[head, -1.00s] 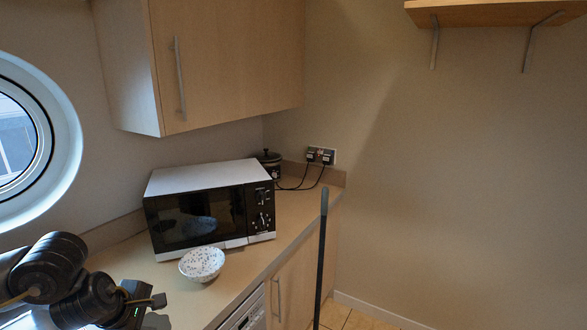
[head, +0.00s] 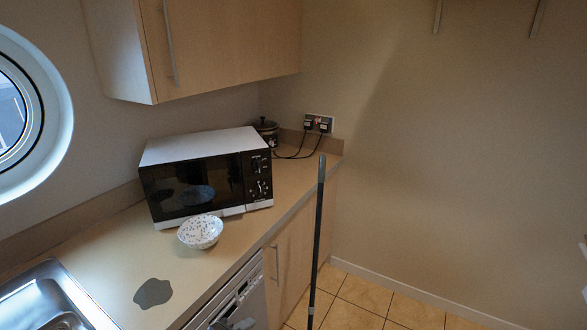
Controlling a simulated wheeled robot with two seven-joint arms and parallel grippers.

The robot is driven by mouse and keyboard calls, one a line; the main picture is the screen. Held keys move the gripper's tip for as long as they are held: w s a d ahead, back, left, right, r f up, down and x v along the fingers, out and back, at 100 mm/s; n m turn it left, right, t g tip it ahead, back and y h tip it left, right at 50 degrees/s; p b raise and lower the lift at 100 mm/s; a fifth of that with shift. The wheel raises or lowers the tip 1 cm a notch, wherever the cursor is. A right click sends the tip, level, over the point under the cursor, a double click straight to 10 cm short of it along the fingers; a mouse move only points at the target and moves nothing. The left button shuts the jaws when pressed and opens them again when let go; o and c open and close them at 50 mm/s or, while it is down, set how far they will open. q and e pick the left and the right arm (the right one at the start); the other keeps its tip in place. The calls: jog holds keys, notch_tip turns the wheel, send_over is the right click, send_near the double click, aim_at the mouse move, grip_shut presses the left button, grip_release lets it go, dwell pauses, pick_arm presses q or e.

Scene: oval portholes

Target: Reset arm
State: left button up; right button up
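Neither of my grippers can be made out in the head view now. A white speckled bowl (head: 200,232) sits upright on the beige counter (head: 95,262), just in front of the microwave (head: 205,185). The microwave's dark door is shut and reflects the bowl. A flat dark grey patch (head: 153,293) lies on the counter between the bowl and the sink. No gripper is near the bowl or the patch.
A metal sink (head: 50,295) is at lower left. A dark pot (head: 266,130) stands behind the microwave near the wall sockets (head: 318,123). A dark upright pole (head: 318,240) stands before the lower cabinets. Tiled floor (head: 375,300) at right looks clear.

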pick_arm(q)
jog(key=s+a+f+n+g+y, duration=0.3)
jog(key=s+a+f+n, duration=0.4)
jog(key=s+n, duration=0.4)
jog(key=s+a+f+n+g+y, duration=0.2)
jog(key=s+a+f+n+g, duration=0.2)
jog(key=s+a+f+n, duration=0.55)
notch_tip(320, 180, down, 23)
jog(key=d+n+g, duration=0.1)
jog(key=d+n, duration=0.1)
jog(key=s+a+f+g+b, duration=0.1)
jog(key=s+a+f, duration=0.1)
jog(key=s+f, duration=1.5)
jog(key=shift+f+y, duration=0.25)
jog(key=shift+y, duration=0.05)
